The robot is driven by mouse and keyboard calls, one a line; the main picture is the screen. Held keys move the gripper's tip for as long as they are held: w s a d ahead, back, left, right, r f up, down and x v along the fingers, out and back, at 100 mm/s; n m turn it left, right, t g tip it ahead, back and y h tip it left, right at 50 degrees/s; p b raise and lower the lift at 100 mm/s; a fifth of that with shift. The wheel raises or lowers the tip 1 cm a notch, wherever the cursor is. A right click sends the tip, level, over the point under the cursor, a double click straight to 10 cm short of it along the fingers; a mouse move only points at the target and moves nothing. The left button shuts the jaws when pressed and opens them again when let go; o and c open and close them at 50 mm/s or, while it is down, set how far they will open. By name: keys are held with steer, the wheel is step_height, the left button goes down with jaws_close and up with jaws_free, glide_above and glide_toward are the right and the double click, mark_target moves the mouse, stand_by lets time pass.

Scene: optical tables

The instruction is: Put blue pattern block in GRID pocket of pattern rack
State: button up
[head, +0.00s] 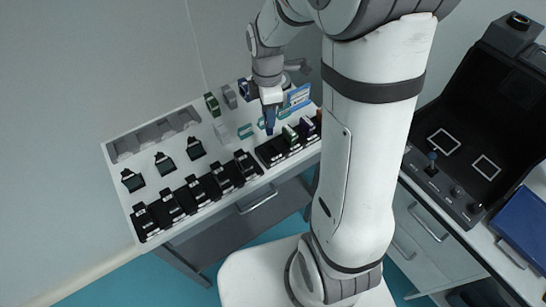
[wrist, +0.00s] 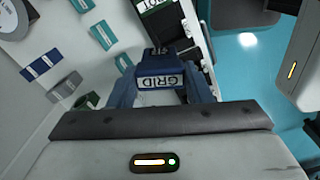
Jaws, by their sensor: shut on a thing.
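The blue pattern block (wrist: 160,74) shows a white GRID label in the wrist view. It sits between the blue fingers of my gripper (wrist: 161,90), which is shut on it. In the wrist view the rack (wrist: 207,42) lies just beyond the block, with dark pockets. A green block (wrist: 157,8) with a white label stands in it. The block's underside and the pocket below it are hidden, so I cannot tell whether they touch.
A dark blue block (head: 307,127) stands at the rack's right. Several black holders (head: 195,190) line the table's front left. A grey tray (head: 150,135) and several small blocks (head: 212,103) lie at the back.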

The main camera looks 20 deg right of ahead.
mark_target(270, 135)
steer(key=n, duration=0.1)
steer(key=s+n, duration=0.1)
steer(key=n, duration=0.1)
steer(key=shift+s+r+n+b, duration=0.2)
steer(key=shift+s+n+b, duration=0.1)
steer(key=shift+n+b, duration=0.1)
steer(key=shift+s+f, duration=0.1)
steer(key=shift+f, duration=0.1)
step_height(270, 135, down, 9)
steer(key=shift+f, duration=0.2)
steer(key=shift+f, duration=0.1)
steer(key=shift+f, duration=0.15)
steer(key=o, duration=1)
